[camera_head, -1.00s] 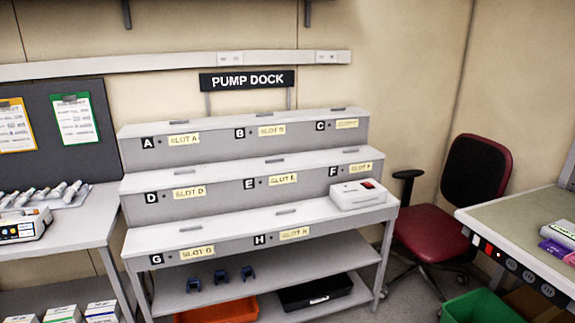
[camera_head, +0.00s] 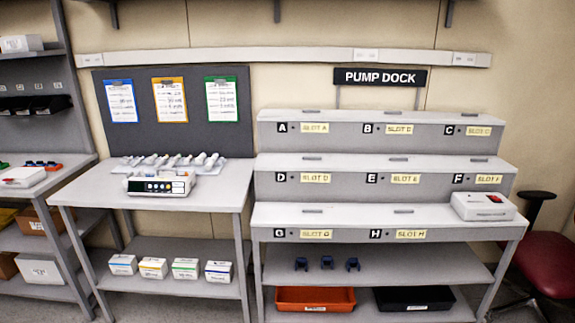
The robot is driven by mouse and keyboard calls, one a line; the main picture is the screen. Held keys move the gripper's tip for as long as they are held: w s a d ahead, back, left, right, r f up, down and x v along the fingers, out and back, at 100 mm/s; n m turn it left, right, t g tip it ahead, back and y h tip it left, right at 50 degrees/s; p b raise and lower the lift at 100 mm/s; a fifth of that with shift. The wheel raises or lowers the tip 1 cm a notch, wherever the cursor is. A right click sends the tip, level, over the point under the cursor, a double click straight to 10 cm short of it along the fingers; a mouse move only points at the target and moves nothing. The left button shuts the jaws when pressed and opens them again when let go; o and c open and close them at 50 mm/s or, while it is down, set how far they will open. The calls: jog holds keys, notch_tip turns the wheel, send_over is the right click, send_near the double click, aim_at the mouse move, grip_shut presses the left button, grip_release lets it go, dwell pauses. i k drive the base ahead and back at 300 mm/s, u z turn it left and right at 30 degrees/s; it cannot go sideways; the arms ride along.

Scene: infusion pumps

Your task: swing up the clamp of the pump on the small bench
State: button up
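A white pump (camera_head: 160,184) with a dark front panel, a yellow strip and small buttons stands on a grey bench (camera_head: 95,193), left of the pump dock. I cannot make out its clamp or the clamp's position at this size. A row of several syringe-like items (camera_head: 172,161) lies just behind the pump. My gripper is not in view.
The stepped pump dock (camera_head: 360,217) with lettered slots stands right of the bench; a white device (camera_head: 483,206) sits at its right end. A shelf unit (camera_head: 62,175) stands at left. A red chair (camera_head: 545,262) is at far right. Bare bench top surrounds the pump's front.

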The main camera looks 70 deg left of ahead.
aim_at(181, 185)
jog(key=u, duration=1.75)
jog(key=k, duration=0.25)
jog(key=u, duration=1.25)
jog(key=i, duration=3.35)
jog(key=u, duration=0.75)
